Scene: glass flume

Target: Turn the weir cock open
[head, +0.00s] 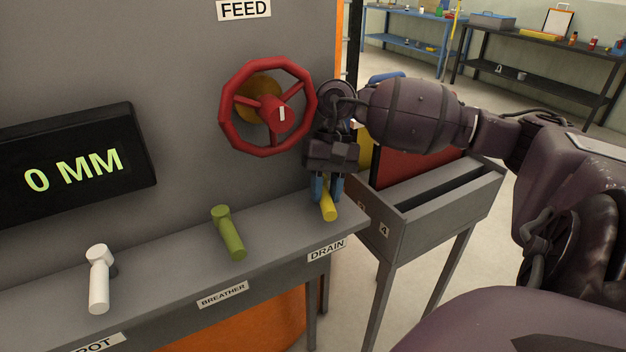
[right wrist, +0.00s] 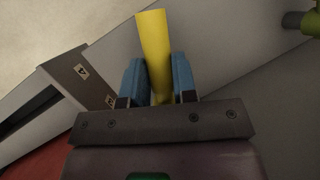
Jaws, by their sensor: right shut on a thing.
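A yellow cock handle (head: 329,208) sticks out over the ledge near the DRAIN label (head: 326,249). My right gripper (head: 326,190) reaches down from above with its blue fingers on both sides of this handle, shut on it. In the right wrist view the yellow handle (right wrist: 154,45) stands between the two fingers (right wrist: 157,78). A green cock handle (head: 229,233) is above the BREATHER label (head: 223,295). A white cock handle (head: 98,280) is further left, over a cut-off label ending in "OOT". No label reading weir is visible. My left gripper is out of view.
A red handwheel (head: 227,108) under a FEED label (head: 243,9) is close beside my right wrist. A black display (head: 75,160) reads 0 MM. A grey slotted rack (head: 425,215) stands right of the ledge. Benches (head: 545,40) are far behind.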

